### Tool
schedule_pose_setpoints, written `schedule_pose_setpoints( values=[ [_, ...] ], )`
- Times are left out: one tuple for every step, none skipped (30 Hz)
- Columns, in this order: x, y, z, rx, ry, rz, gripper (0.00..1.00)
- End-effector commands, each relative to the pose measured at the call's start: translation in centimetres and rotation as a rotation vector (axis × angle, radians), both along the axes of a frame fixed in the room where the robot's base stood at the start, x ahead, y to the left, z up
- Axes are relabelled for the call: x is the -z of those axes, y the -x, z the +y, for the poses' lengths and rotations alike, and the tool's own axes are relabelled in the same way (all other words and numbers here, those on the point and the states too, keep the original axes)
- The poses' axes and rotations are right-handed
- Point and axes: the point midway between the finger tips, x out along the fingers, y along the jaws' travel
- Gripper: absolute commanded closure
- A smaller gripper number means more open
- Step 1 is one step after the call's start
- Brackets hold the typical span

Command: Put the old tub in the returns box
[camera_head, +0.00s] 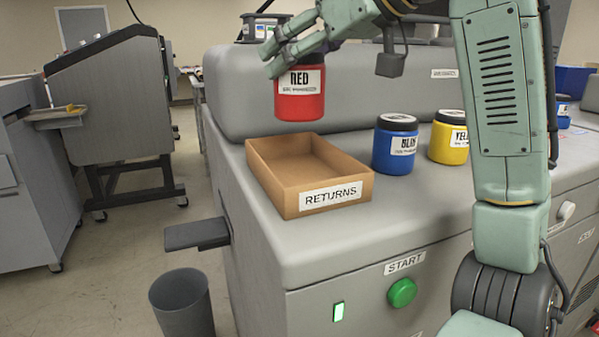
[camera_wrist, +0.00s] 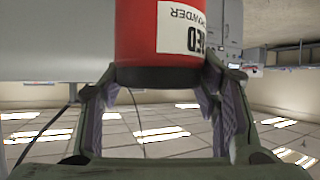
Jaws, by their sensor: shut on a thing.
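A red tub (camera_head: 301,106) with a dark lid and a white label reading RED hangs upright in my gripper (camera_head: 287,50). The wrist view shows its red side and lid (camera_wrist: 160,75) between the two fingers (camera_wrist: 165,110), which are shut on the lid. The returns box (camera_head: 292,204) is a shallow, open, tan tray labelled RETURNS, standing on the grey machine top. It looks empty. In the head view the tub shows just above the box's back edge, apart from it; the exact height and depth between them are hard to tell.
A blue tub (camera_head: 395,155) and a yellow tub (camera_head: 448,150) stand right of the box. A green START button (camera_head: 402,292) is on the machine's front. A grey bin (camera_head: 183,303) stands on the floor at the left.

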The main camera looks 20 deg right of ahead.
Motion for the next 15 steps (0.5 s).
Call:
schedule_pose_setpoints(
  values=[
    [0.8, -0.2, -0.4, 0.012, 0.001, 0.003, 0.79],
    [1.3, -0.2, -0.6, 0.015, 0.0, 0.003, 0.79],
    [2.1, -0.2, -0.6, 0.016, 0.001, 0.003, 0.79],
    [2.7, -0.2, -0.6, 0.015, 0.002, 0.003, 0.79],
    [3.2, -0.2, -0.6, 0.015, 0.001, 0.004, 0.79],
    [3.8, -0.2, -0.5, 0.015, 0.002, 0.003, 0.79],
    [4.3, -0.2, -0.5, 0.014, 0.0, 0.003, 0.79],
    [4.6, -0.2, -0.5, 0.013, 0.0, 0.003, 0.79],
    [5.0, -0.2, -0.4, 0.013, 0.0, 0.002, 0.79],
    [5.2, -0.2, -0.4, 0.013, 0.0, 0.002, 0.79],
    [5.4, -0.2, -0.4, 0.013, 0.0, 0.002, 0.79],
    [5.8, -0.2, -0.5, 0.013, 0.0, 0.003, 0.79],
    [6.2, -0.2, -0.5, 0.013, 0.0, 0.003, 0.79],
    [6.7, -0.2, -0.4, 0.013, 0.0, 0.003, 0.79],
    [7.3, -0.2, -0.5, 0.013, -0.001, 0.003, 0.79]
  ],
)
